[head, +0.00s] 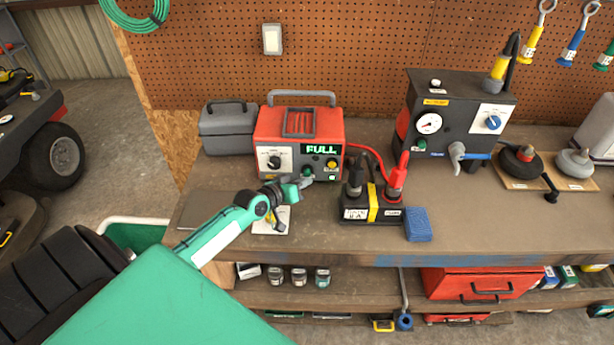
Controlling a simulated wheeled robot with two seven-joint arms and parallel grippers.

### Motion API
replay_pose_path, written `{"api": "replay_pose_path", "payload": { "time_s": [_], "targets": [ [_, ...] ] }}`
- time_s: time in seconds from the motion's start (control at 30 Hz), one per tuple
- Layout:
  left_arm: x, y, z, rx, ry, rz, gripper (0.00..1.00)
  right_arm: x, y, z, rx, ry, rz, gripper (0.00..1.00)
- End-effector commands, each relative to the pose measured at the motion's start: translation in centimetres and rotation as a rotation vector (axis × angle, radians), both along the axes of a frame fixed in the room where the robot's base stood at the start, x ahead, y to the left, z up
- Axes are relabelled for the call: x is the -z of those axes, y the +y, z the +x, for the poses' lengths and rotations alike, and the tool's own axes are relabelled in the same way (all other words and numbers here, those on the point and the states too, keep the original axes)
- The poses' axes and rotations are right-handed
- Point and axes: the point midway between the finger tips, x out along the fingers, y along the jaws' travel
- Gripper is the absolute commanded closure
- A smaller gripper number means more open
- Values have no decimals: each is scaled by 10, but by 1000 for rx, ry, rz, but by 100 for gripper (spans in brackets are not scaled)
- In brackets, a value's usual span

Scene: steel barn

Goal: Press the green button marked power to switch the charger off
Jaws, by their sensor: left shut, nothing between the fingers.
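The red charger (270,128) stands on the workbench with its lit display (321,149) reading FULL in green. A green button (308,171) is low on its front, with a yellow button (331,165) to its right. Any marking by the green button is too small to read. My left gripper (307,181) is shut and empty. Its fingertips are close in front of the charger, just below the green button in the picture; I cannot tell whether they touch it. My right gripper is not in view.
A red clamp and cable run from the charger to a dark battery (372,212) at its right, with a blue sponge (418,224) beside it. A grey case (228,130) stands left of the charger. A black gauge unit (455,125) is farther right.

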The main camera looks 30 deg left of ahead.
Motion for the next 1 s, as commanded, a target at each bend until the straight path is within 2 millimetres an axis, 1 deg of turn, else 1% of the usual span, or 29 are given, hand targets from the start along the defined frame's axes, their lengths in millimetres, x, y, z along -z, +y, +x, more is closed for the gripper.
{"api": "replay_pose_path", "payload": {
  "time_s": [1.0],
  "targets": [
    [1,4,7,0,0,-1,100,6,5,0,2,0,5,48]
  ]
}}
